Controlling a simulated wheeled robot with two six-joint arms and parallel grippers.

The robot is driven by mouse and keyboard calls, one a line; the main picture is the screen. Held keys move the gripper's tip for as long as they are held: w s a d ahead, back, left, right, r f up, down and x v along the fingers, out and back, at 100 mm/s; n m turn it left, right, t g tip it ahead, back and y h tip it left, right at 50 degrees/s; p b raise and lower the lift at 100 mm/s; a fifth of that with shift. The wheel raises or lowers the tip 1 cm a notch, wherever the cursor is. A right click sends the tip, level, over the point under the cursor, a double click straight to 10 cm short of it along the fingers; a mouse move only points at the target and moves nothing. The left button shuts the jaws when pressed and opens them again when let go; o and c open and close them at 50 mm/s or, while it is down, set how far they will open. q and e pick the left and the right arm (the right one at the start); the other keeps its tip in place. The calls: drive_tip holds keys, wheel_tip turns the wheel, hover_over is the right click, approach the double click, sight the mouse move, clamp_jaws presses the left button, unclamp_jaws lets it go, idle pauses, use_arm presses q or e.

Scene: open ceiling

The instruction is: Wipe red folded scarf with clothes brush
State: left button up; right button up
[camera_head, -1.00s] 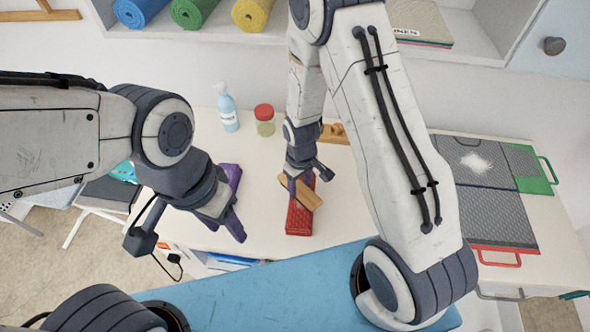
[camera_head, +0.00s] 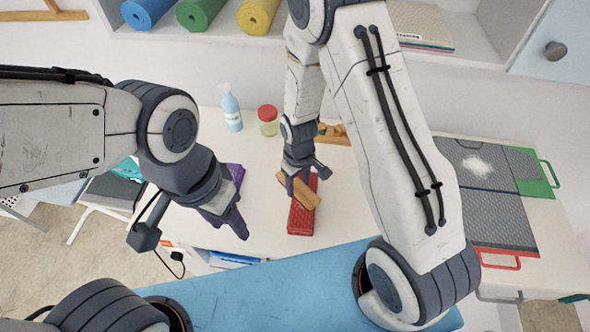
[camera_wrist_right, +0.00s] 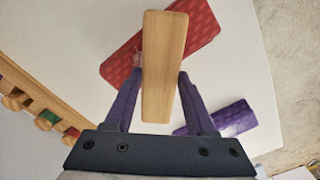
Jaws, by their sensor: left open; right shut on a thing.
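The red folded scarf (camera_head: 301,218) lies on the white table in the head view, and it also shows in the right wrist view (camera_wrist_right: 198,25). The wooden clothes brush (camera_head: 299,189) is over the scarf, set at a slant across it; in the right wrist view the brush (camera_wrist_right: 163,60) covers the scarf's middle. My right gripper (camera_head: 300,183) is shut on the brush; its fingers (camera_wrist_right: 158,85) stand on either side of it. I cannot tell whether the bristles touch the scarf. My left gripper (camera_head: 228,222) is open and empty, left of the scarf.
A blue pump bottle (camera_head: 231,110), a red-lidded jar (camera_head: 268,121) and a wooden rack (camera_head: 332,134) stand at the back. Grey boards (camera_head: 490,185) lie to the right. A blue surface (camera_head: 270,290) is in front.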

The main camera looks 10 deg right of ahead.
sight(297, 186)
drive_tip(key=shift+r+p, duration=0.3)
drive_tip(key=shift+r, duration=0.5)
drive_tip(key=shift+w+a+r+p, duration=0.1)
drive_tip(key=shift+a+r+p, duration=0.05)
drive_tip(key=shift+r+p, duration=1.05)
drive_tip(key=shift+r, duration=0.25)
drive_tip(key=shift+r+p, duration=0.75)
drive_tip(key=shift+r, duration=0.25)
use_arm(q)
wheel_tip(297, 186, up, 5)
drive_tip(key=shift+d+r, duration=0.1)
